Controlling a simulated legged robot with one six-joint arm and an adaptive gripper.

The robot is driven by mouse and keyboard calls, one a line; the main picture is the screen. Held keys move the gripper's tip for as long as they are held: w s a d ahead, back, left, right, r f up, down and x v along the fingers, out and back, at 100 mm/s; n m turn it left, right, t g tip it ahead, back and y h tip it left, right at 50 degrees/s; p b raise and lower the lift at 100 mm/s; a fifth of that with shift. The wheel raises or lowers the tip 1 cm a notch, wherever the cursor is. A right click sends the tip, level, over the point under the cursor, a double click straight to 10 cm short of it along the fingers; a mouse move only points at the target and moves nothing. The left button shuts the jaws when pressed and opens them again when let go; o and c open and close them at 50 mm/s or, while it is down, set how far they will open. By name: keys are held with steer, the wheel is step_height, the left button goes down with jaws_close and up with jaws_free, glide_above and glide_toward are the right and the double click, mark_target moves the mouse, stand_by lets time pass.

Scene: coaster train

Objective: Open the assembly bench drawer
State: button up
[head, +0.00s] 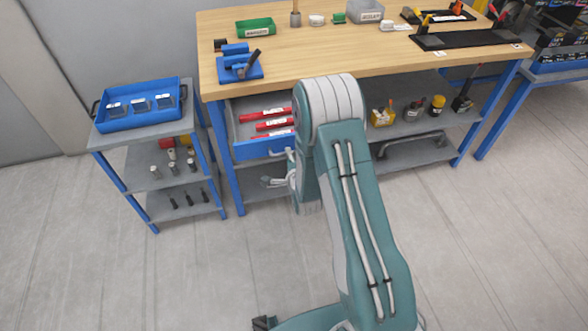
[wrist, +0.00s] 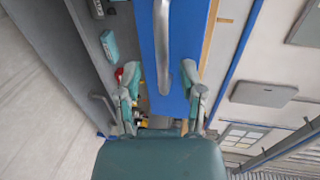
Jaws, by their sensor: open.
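The assembly bench drawer (head: 263,150) has a blue front and stands partly open under the left end of the bench top. Red tools (head: 272,124) lie inside it. In the wrist view the blue drawer front (wrist: 183,50) runs upright through the picture. Its curved silver handle (wrist: 162,45) reaches down between my two fingers. My gripper (wrist: 160,70) is open, with a finger on each side of the handle and a gap on both sides. I cannot tell how deep the handle sits.
A grey cart (head: 140,133) with a blue tray (head: 138,122) stands close on the left. The floor in front is clear.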

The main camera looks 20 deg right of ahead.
steer(key=v, duration=0.9)
step_height(320, 180, up, 17)
steer(key=s+n+g, duration=0.2)
steer(key=n+g, duration=0.3)
steer(key=n, duration=0.4)
steer(key=s+r+n+g, duration=0.2)
steer(key=s+r+n, duration=0.2)
steer(key=s, duration=0.7)
steer(key=s+r+n+g, duration=0.3)
steer(key=s+r+n, duration=0.2)
steer(key=s, duration=0.7)
step_height(320, 180, up, 3)
steer(key=shift+f, duration=0.25)
